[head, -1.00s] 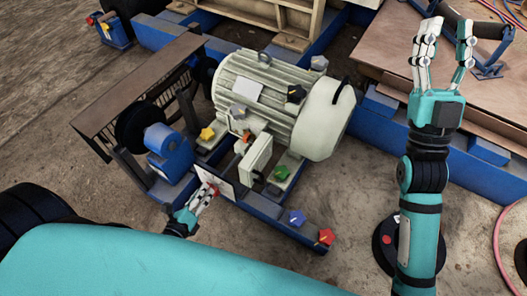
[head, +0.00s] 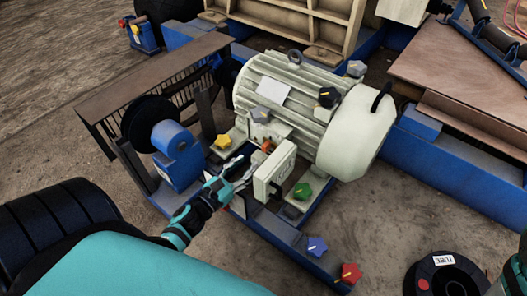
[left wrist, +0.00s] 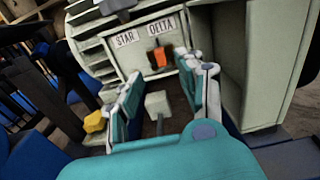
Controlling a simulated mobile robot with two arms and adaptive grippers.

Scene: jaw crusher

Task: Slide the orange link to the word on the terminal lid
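The orange link (left wrist: 159,57) sits inside the motor's open terminal box, under the labels STAR (left wrist: 125,38) and DELTA (left wrist: 160,28), nearer DELTA. It also shows in the head view (head: 267,146). The pale terminal lid (head: 274,172) stands open at the box's right; I cannot read a word on it. My left gripper (head: 241,172) is in front of the box, left of the lid. In the left wrist view its fingers (left wrist: 165,85) are apart, short of the link, with nothing held. My right gripper is out of view.
The motor (head: 300,110) stands on a blue frame. Yellow (head: 222,142), green (head: 302,191), blue (head: 317,246) and red (head: 350,273) star-shaped pieces are around it. A belt guard (head: 150,85) and pulley are at the left. A black disc (head: 415,272) lies on the ground.

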